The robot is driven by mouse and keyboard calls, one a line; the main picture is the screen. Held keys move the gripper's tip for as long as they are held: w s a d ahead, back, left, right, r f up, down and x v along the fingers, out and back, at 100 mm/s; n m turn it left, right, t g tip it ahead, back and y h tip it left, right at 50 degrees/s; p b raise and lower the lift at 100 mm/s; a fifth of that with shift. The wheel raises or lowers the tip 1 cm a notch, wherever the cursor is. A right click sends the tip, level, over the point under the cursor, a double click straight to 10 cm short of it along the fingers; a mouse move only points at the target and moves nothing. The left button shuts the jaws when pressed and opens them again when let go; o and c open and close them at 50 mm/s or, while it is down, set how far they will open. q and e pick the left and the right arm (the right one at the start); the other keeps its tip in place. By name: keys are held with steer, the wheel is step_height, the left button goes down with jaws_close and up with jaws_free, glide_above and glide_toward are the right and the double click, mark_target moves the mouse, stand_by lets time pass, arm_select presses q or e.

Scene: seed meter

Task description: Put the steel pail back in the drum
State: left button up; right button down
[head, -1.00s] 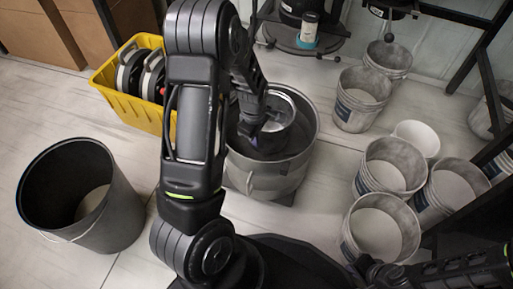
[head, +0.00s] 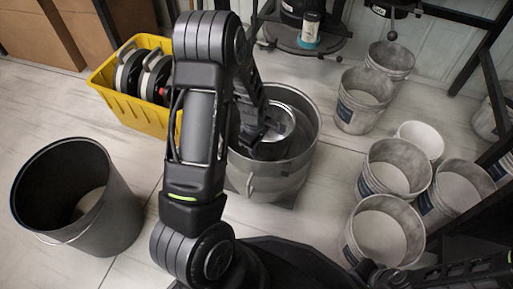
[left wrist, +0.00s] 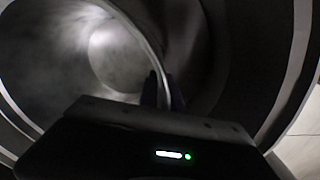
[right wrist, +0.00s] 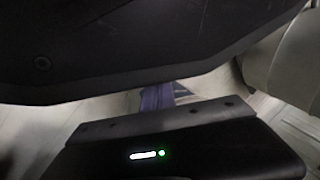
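The grey drum (head: 300,165) stands on the floor at the middle of the head view. The steel pail (head: 287,117), shiny and open-topped, is inside the drum, with its rim below the drum's rim. My left gripper (head: 268,128) reaches into the drum from the left. In the left wrist view its fingers (left wrist: 162,92) are shut on the pail's rim (left wrist: 152,48). Whether the pail's base touches the drum floor is hidden. My right gripper is away from the drum; its blurred fingers show in the right wrist view (right wrist: 165,97), and their opening is unclear.
A yellow crate (head: 140,115) holding dark discs stands left of the drum. A large dark bin (head: 115,215) is at the lower left. Several pale buckets, one of them a front bucket (head: 365,225), stand at the right. A black frame (head: 480,60) rises at the right edge.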

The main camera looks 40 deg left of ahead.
arm_select(q)
steer(key=o, duration=0.3)
step_height(320, 180, up, 12)
steer(key=p, duration=0.5)
steer(key=shift+s+r+p, duration=0.15)
steer(key=shift+s+p, duration=0.2)
steer(key=shift+s, duration=0.1)
steer(key=shift+d, duration=0.1)
